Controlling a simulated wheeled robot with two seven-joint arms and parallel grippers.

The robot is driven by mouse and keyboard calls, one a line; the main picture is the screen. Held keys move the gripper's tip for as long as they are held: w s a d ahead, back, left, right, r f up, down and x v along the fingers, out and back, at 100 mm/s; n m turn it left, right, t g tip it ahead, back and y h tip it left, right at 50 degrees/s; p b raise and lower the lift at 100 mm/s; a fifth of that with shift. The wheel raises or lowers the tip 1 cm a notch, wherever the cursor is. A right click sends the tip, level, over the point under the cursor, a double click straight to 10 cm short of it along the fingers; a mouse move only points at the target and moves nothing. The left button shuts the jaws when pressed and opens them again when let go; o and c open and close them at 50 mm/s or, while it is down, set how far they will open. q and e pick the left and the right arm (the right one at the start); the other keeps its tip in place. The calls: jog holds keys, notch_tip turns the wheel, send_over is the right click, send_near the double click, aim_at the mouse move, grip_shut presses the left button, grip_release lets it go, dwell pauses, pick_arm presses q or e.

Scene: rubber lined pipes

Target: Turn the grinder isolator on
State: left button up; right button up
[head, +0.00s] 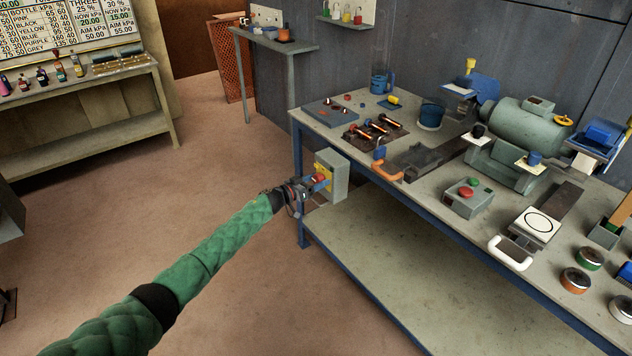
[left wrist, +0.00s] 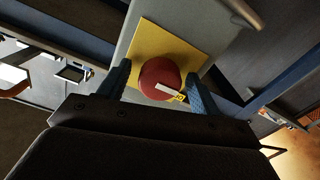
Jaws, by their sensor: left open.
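The grinder isolator (head: 333,174) is a grey box with a yellow plate and a red rotary knob (head: 319,178), mounted at the left end of the workbench. In the left wrist view the red knob (left wrist: 160,79) sits on the yellow plate (left wrist: 178,42), with a pale bar and a small yellow label on it. My left gripper (head: 312,184) is at the knob. Its two blue fingers (left wrist: 160,86) stand on either side of the knob, open; whether they touch it I cannot tell. My right gripper is not in view.
The workbench (head: 440,225) carries a bench grinder (head: 520,130), a red and green button box (head: 467,197), an orange-handled tool (head: 385,170) and several tins. A low shelf lies under it. The floor (head: 110,215) to the left is clear.

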pick_arm(q)
jog(key=c, duration=1)
